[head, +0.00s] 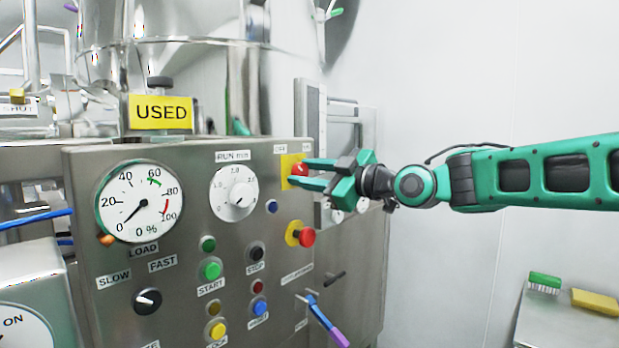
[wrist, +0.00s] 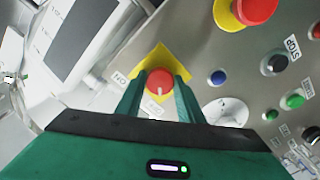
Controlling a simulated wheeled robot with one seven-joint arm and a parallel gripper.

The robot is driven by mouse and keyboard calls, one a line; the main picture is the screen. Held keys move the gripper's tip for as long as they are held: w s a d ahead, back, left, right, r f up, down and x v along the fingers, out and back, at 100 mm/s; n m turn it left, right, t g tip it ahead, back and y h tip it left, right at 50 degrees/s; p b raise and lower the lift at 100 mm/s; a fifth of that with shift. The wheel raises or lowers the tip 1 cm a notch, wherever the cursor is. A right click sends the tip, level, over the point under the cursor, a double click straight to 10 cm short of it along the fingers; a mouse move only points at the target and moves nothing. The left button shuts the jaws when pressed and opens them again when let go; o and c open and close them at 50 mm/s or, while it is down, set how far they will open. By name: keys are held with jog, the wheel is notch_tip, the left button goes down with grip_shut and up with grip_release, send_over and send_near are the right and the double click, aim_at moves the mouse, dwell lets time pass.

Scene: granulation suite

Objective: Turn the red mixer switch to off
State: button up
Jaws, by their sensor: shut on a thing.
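The red mixer switch (head: 299,169) sits on a yellow plate (head: 287,183) at the upper right of the steel control panel, below an OFF label (head: 280,149). In the wrist view the round red switch (wrist: 159,84) shows a pale pointer line, with an ON label (wrist: 120,78) beside the plate. My gripper (head: 298,175) reaches in from the right. Its two green fingers (wrist: 158,92) are on either side of the switch and shut on it. The fingers hide part of the switch in the head view.
A red emergency button (head: 307,237) on a yellow ring is close below. A RUN min dial (head: 234,193) and a blue button (head: 271,207) are to the left. A purple-handled lever (head: 325,322) juts out lower down.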

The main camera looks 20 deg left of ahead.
jog(key=shift+w+d+f, duration=0.15)
jog(key=shift+w+f, duration=0.1)
jog(key=shift+f, duration=0.05)
jog(key=o, duration=1)
jog(key=shift+o, duration=0.3)
jog(key=shift+s+r, duration=0.1)
jog(key=shift+r, duration=0.05)
jog(key=v, duration=1)
jog(key=shift+d, duration=0.35)
